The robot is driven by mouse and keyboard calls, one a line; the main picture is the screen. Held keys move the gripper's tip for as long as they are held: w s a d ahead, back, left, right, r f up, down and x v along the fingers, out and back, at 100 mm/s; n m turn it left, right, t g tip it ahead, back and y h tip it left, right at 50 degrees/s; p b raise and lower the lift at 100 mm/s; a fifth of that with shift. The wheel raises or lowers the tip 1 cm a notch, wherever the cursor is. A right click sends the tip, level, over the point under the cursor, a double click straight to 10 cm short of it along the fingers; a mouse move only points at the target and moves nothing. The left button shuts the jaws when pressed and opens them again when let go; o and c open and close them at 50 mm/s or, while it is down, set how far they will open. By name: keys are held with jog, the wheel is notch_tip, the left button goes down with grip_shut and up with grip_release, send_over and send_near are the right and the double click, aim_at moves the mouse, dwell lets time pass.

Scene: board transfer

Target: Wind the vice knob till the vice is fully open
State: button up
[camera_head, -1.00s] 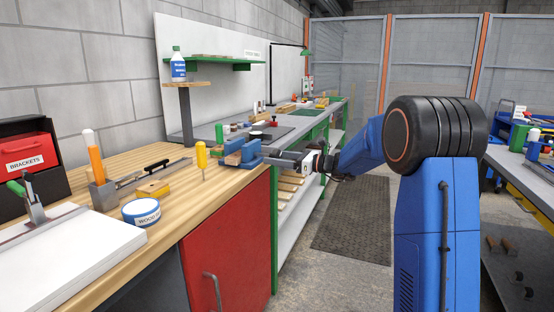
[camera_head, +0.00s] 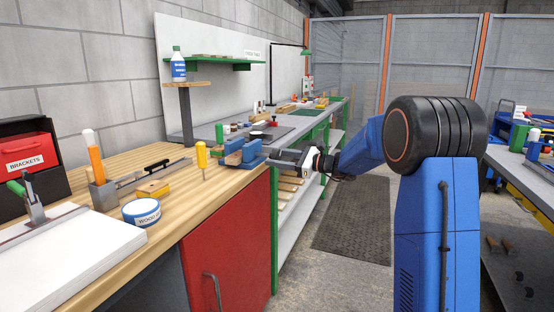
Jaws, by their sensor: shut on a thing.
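The blue vice (camera_head: 243,156) stands at the right end of the wooden bench top, near its front corner. A brown piece shows between or beside its jaws, but how far the jaws are apart is too small to tell. My gripper (camera_head: 277,154) reaches in from the right, level with the vice, and is shut at the vice's right side. The vice knob is hidden by the gripper's fingers.
A yellow-handled tool (camera_head: 202,156) stands upright just left of the vice. A red cabinet door (camera_head: 227,243) is below. The aisle mat (camera_head: 352,220) is clear.

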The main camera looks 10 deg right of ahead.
jog(key=n, duration=0.4)
jog(key=shift+n, duration=0.3)
jog(key=shift+d+n, duration=0.1)
jog(key=shift+n, duration=1.9)
jog(key=o, duration=1)
jog(key=v, duration=1.7)
jog(key=shift+s+d, duration=0.1)
jog(key=shift+d, duration=0.05)
jog(key=shift+r, duration=0.1)
